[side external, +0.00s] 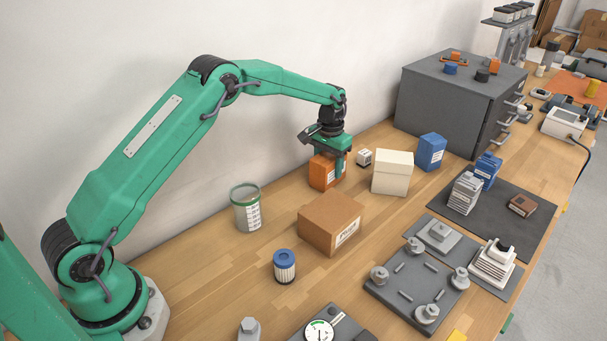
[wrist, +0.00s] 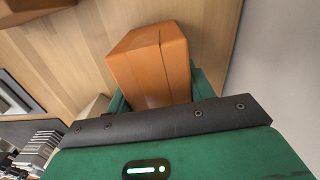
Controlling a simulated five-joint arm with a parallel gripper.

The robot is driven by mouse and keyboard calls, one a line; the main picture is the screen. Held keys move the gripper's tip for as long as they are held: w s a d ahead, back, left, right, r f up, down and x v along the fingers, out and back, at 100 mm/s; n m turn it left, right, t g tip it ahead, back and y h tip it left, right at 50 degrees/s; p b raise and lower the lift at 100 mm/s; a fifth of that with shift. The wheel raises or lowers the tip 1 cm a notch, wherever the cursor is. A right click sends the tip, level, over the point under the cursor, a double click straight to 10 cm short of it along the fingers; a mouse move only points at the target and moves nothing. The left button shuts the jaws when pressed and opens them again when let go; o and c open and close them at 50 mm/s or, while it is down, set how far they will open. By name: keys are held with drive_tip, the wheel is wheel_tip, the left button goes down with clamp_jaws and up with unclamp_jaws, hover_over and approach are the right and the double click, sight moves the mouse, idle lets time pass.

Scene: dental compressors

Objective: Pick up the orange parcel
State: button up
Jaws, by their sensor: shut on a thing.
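The orange parcel (side external: 323,173) is a small box with a white label, near the wall at the back of the wooden bench. My gripper (side external: 334,160) comes down from above and is shut on the parcel. In the wrist view the parcel (wrist: 152,62) sits between my green fingers (wrist: 160,95), which are partly hidden behind it and the dark gripper edge. I cannot tell whether the parcel's underside touches the bench.
A small white box (side external: 364,157) and a cream box (side external: 392,173) stand just right of the parcel, with a blue box (side external: 430,152) beyond. A brown carton (side external: 331,222) and a green-rimmed jar (side external: 246,208) are in front. A grey cabinet (side external: 450,100) stands at the back right.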

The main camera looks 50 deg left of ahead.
sight(329, 156)
drive_tip(key=shift+r, duration=0.15)
drive_tip(key=shift+r, duration=0.55)
wheel_tip(329, 156, up, 3)
drive_tip(key=shift+d+r, duration=0.1)
drive_tip(key=shift+d, duration=0.05)
drive_tip(key=s+d+r, duration=0.5)
drive_tip(key=d+r, duration=0.1)
drive_tip(key=d, duration=0.4)
drive_tip(key=shift+s+r, duration=0.2)
drive_tip(key=shift+r, duration=0.05)
